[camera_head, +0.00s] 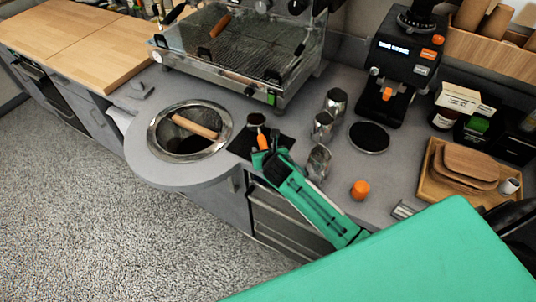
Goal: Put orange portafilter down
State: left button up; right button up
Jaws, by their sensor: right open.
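The orange portafilter (263,141) rests on a black mat (241,146) near the counter's front edge. Its dark round head (256,120) points away from me and its orange handle points toward me. My right gripper (265,154) is open at the near end of the handle, low over the mat. The jaws partly hide the handle's end, and I cannot tell whether they touch it. My left gripper is not in view.
A round knock bin (161,146) with a wooden bar is left of the mat. Metal jugs (319,160) stand close on the right, with a black disc (369,138) beyond. The espresso machine (238,82) stands behind; an orange cylinder (360,189) is right of my arm.

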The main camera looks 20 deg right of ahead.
jog(key=b+v, duration=0.1)
jog(key=v, duration=1)
jog(key=shift+s+r+b, duration=0.25)
jog(key=shift+s+b, duration=0.05)
jog(key=shift+b, duration=0.05)
